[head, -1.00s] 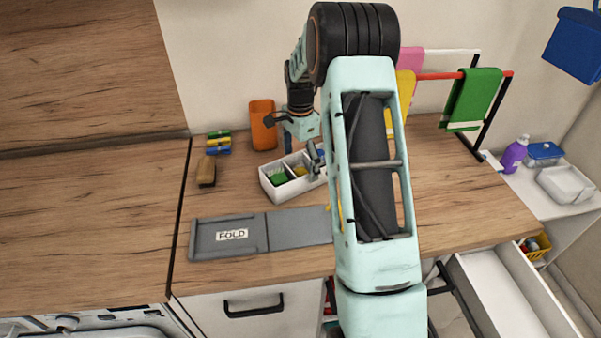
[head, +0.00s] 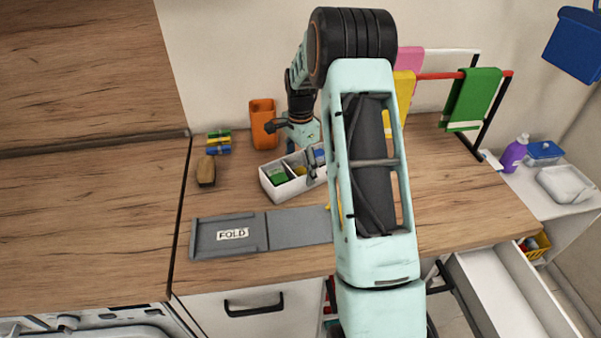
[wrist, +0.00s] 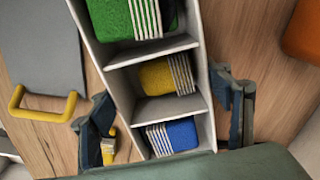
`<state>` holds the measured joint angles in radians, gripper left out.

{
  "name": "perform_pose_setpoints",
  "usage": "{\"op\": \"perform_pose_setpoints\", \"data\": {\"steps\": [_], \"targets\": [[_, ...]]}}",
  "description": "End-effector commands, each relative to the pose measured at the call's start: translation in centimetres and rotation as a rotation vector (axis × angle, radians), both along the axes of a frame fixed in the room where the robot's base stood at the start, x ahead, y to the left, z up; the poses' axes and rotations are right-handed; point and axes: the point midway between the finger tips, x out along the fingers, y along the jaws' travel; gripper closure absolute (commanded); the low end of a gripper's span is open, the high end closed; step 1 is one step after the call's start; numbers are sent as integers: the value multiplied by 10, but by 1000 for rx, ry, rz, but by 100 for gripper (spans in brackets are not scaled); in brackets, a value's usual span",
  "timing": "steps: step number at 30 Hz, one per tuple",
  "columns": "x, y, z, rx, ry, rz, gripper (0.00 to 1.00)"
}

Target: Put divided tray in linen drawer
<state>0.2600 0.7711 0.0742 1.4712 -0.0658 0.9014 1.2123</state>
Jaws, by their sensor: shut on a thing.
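The divided tray (head: 296,188) is white and stands on the wooden counter. In the wrist view the tray (wrist: 153,53) holds green, yellow and blue folded cloths in separate compartments. My gripper (head: 316,168) is down at the tray's right part, partly hidden behind my arm in the head view. In the wrist view my gripper (wrist: 165,118) has one finger on each side of the tray, across its long walls, and is shut on it. A white drawer (head: 508,291) stands open at the lower right, and its visible inside looks empty. I cannot read any label on it.
A grey folding board (head: 290,229) marked FOLD lies in front of the tray. An orange container (head: 263,124), a brown brush-like block (head: 206,171) and a stack of coloured cloths (head: 219,142) are nearby. A towel rack (head: 438,76) stands behind, right.

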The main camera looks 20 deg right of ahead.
Motion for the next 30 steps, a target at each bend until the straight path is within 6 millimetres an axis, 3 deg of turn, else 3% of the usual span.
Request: {"op": "perform_pose_setpoints", "data": {"steps": [8,13,17,24,30], "targets": [[1,0,10,-1,-2,0,58],[2,0,34,-1,-5,-1,58],[-12,9,49,-1,-3,2,58],[-45,29,94,-1,-5,2,58],[-80,50,109,-1,-3,1,58]]}}
